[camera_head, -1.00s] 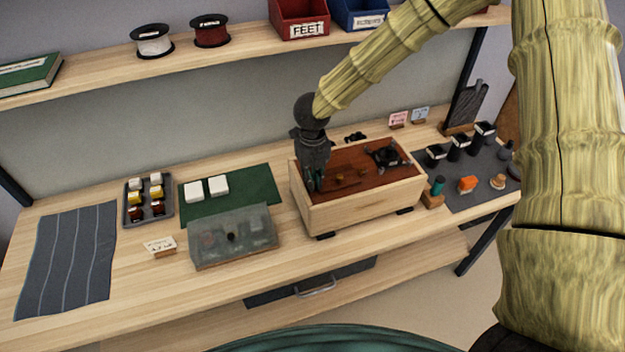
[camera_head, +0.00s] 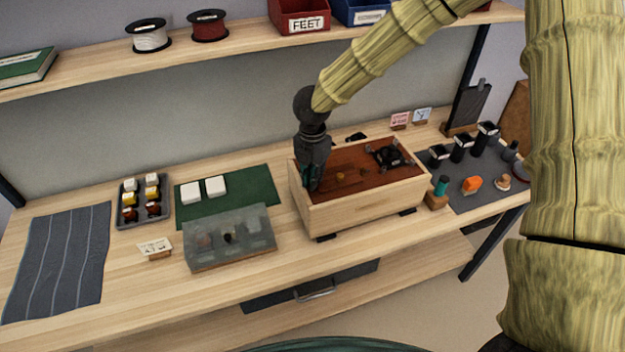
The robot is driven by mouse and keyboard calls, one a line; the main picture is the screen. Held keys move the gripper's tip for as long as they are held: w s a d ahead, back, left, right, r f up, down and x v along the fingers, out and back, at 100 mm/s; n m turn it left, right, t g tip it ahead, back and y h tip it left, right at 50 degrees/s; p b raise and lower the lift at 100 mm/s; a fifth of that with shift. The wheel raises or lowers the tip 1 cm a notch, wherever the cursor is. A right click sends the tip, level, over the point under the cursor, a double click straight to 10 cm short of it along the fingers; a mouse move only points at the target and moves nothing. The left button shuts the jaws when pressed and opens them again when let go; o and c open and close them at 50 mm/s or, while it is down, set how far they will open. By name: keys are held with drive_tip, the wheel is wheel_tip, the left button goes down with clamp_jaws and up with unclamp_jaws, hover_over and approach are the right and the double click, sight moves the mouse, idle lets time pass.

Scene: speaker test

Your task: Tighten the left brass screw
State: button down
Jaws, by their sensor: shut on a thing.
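A wooden speaker box (camera_head: 364,207) stands on the bench with a reddish-brown recessed top panel (camera_head: 352,182). A black round part (camera_head: 388,156) sits at the right of the panel, and a small brass-coloured piece (camera_head: 340,177) shows near its middle. My gripper (camera_head: 311,183) points down at the left end of the box, its fingertips low by the panel. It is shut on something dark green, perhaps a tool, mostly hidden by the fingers. The left brass screw cannot be made out; the gripper covers that corner.
A translucent lidded case (camera_head: 230,240) and a green mat (camera_head: 258,187) with white blocks lie left of the box. A grey tray (camera_head: 120,212) holds several small pieces. At right, a dark mat (camera_head: 468,193) carries several knobs. A shelf (camera_head: 240,42) runs above.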

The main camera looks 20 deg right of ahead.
drive_tip(key=m+b, duration=0.3)
drive_tip(key=m, duration=0.3)
drive_tip(key=shift+w, duration=0.1)
drive_tip(key=m+b, duration=0.2)
drive_tip(key=m, duration=0.4)
drive_tip(key=shift+b, duration=0.3)
drive_tip(key=shift+r+m, duration=0.1)
drive_tip(key=shift+m, duration=0.2)
drive_tip(key=c, duration=1.4)
unclamp_jaws()
drive_tip(key=shift+c, duration=0.2)
wheel_tip(320, 180, up, 12)
